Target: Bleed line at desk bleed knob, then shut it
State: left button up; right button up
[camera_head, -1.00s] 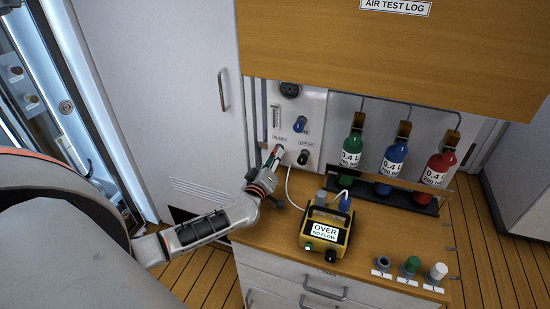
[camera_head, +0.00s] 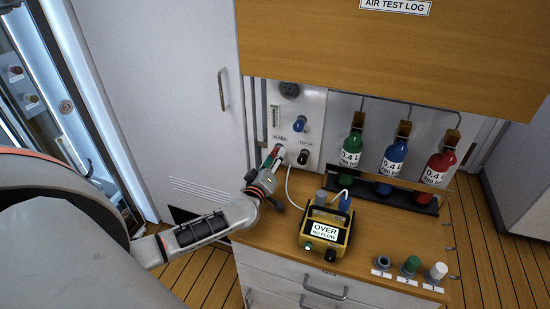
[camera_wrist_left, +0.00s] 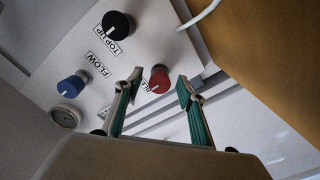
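The bleed knob is red and sits on a white panel (camera_head: 312,103). In the left wrist view the red knob (camera_wrist_left: 159,79) shows between the fingertips, beside a partly covered label. My left gripper (camera_wrist_left: 158,84) is open, with a finger on each side of the knob and visible gaps. I cannot tell how far the tips reach past its face. In the head view the left gripper (camera_head: 274,157) is at the panel's lower left and mostly hides the knob. My right gripper is not in view.
The black TOP UP knob (camera_wrist_left: 117,25) and blue FLOW knob (camera_wrist_left: 72,86) are nearby. A yellow meter (camera_head: 325,231) reading "OVER NO FLOW" stands on the desk, with a white hose running up. Green (camera_head: 350,151), blue (camera_head: 393,158) and red (camera_head: 438,165) bottles stand right.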

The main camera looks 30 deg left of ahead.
pick_arm(q)
jog(key=v, duration=1.1)
jog(key=shift+s, duration=0.25)
jog(key=shift+f, duration=0.1)
